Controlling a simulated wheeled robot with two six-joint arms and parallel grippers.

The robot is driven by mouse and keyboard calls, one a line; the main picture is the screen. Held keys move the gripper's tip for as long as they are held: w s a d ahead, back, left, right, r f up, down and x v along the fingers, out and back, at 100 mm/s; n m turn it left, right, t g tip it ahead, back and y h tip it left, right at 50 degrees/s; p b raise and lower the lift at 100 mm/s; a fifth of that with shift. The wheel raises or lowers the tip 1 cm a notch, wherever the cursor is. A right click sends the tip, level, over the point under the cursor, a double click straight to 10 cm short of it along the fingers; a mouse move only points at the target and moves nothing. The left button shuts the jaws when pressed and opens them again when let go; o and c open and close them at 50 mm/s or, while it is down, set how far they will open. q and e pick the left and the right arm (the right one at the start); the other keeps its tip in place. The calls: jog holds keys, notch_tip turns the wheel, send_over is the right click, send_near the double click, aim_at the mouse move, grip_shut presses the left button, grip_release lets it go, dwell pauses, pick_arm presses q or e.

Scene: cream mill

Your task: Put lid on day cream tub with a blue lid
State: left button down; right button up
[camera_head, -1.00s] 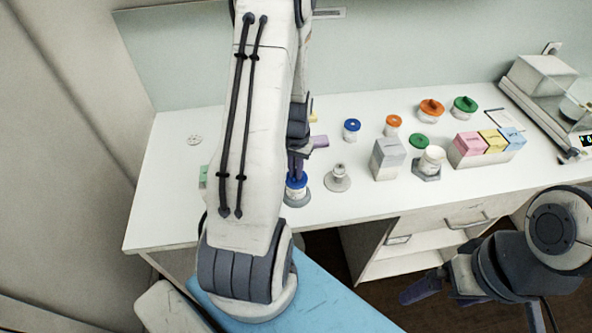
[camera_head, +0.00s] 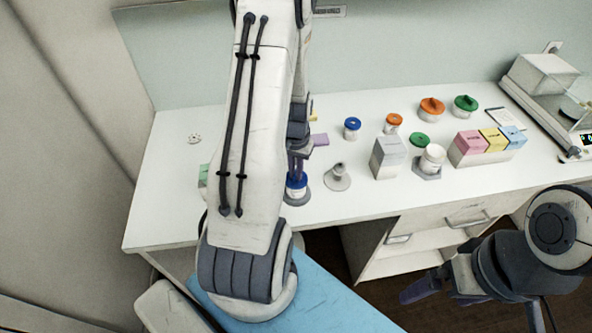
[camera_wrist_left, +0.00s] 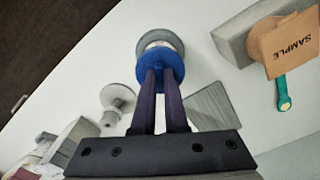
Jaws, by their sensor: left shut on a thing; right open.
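The day cream tub (camera_head: 298,193) is a small white tub standing in a grey round holder (camera_head: 299,201) near the front of the bench. A blue lid (camera_head: 297,180) is on top of the tub, between my left gripper's fingertips. The lid also shows in the left wrist view (camera_wrist_left: 159,68), over the tub and grey holder (camera_wrist_left: 158,40). My left gripper (camera_head: 297,172) points down and is shut on the blue lid. Whether the lid sits fully flush is hidden by the fingers. My right gripper (camera_head: 440,285) is open and empty, low in front of the drawers.
Another blue-lidded tub (camera_head: 352,128) stands behind. A grey stand (camera_head: 337,178) is right of the tub, then a grey block (camera_head: 388,158), a white open tub (camera_head: 432,158) and a loose green lid (camera_head: 420,141). The left bench is mostly clear.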

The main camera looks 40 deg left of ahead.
pick_arm(q)
jog(key=shift+f, duration=0.2)
dwell(0.6)
jog(key=c, duration=0.9)
grip_release()
jog(key=shift+o, duration=0.4)
jog(key=o, duration=0.4)
jog(key=shift+o, duration=0.2)
jog(key=shift+r+p, duration=2.95)
jog(key=shift+r, duration=0.6)
